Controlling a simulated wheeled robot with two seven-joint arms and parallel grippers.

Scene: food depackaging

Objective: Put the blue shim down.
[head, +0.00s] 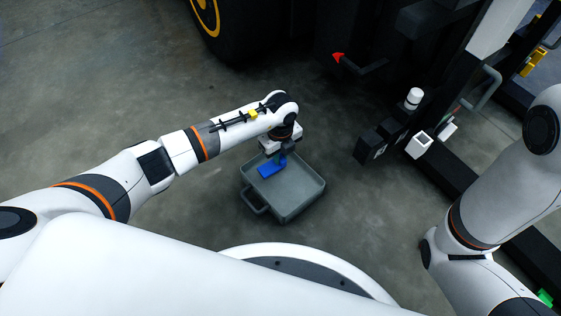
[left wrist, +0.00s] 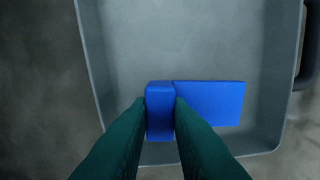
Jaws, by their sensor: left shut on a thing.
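The blue shim (head: 270,169) is a block with a raised upright part and a flat plate to one side. In the left wrist view the shim (left wrist: 212,102) is inside the grey tray. My left gripper (left wrist: 160,105) has its green fingers shut on the upright part. In the head view the left gripper (head: 281,158) points down over the grey tray (head: 297,201). I cannot tell whether the shim touches the tray floor. My right gripper is out of view; only its arm shows at the right.
The tray has a handle (head: 254,203) and rests on the concrete floor. A dark wheel (head: 235,35) stands behind. A black frame with a white cup-like part (head: 414,98) and a white box (head: 418,145) is to the right. The floor left of the tray is clear.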

